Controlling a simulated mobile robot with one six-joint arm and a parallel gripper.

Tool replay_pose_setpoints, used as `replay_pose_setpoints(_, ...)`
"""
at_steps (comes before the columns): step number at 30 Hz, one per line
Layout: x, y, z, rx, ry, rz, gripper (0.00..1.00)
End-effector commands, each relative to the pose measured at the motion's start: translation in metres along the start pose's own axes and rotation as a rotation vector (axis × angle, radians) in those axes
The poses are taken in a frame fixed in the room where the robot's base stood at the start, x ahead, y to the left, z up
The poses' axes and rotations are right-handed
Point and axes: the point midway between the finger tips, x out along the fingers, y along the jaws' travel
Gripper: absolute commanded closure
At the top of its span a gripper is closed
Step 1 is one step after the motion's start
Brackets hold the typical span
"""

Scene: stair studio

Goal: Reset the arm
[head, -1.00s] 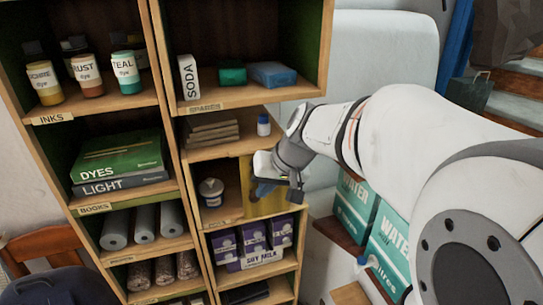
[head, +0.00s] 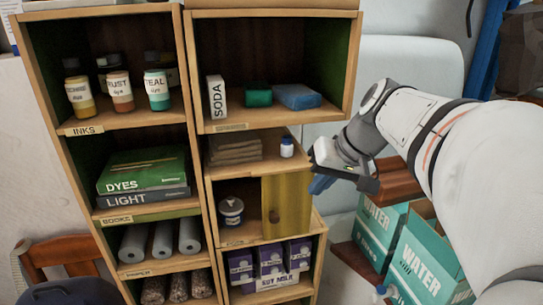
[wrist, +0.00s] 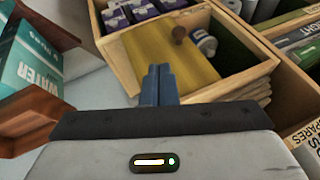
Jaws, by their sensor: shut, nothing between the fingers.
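My gripper (head: 318,184) is at the right side of the shelf unit in the head view, in front of and beside the yellow sliding door (head: 287,206). In the wrist view its blue fingers (wrist: 158,84) are together with nothing between them. The door has a dark round knob and covers the right part of its compartment; it also shows in the wrist view (wrist: 165,65). A white jar (head: 231,210) stands in the open left part. The fingers look apart from the door, though the exact gap is hard to tell.
The wooden shelf unit (head: 197,140) holds dye bottles, books, rolls and a soda box (head: 216,97). Soy milk cartons (head: 270,260) stand below the door. Teal water boxes (head: 427,265) stand at the right under my arm. A wooden chair (head: 60,255) is at lower left.

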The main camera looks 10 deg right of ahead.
Motion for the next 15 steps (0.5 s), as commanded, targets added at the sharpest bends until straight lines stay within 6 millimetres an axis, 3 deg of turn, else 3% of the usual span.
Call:
replay_pose_setpoints(4,-0.018,0.000,0.000,-0.001,0.000,0.000,1.00)
replay_pose_setpoints(8,-0.017,-0.003,0.009,-0.002,-0.017,0.016,1.00)
replay_pose_setpoints(11,0.005,-0.006,0.036,-0.005,-0.059,0.071,1.00)
replay_pose_setpoints(15,0.045,-0.005,0.092,-0.034,-0.117,0.191,1.00)
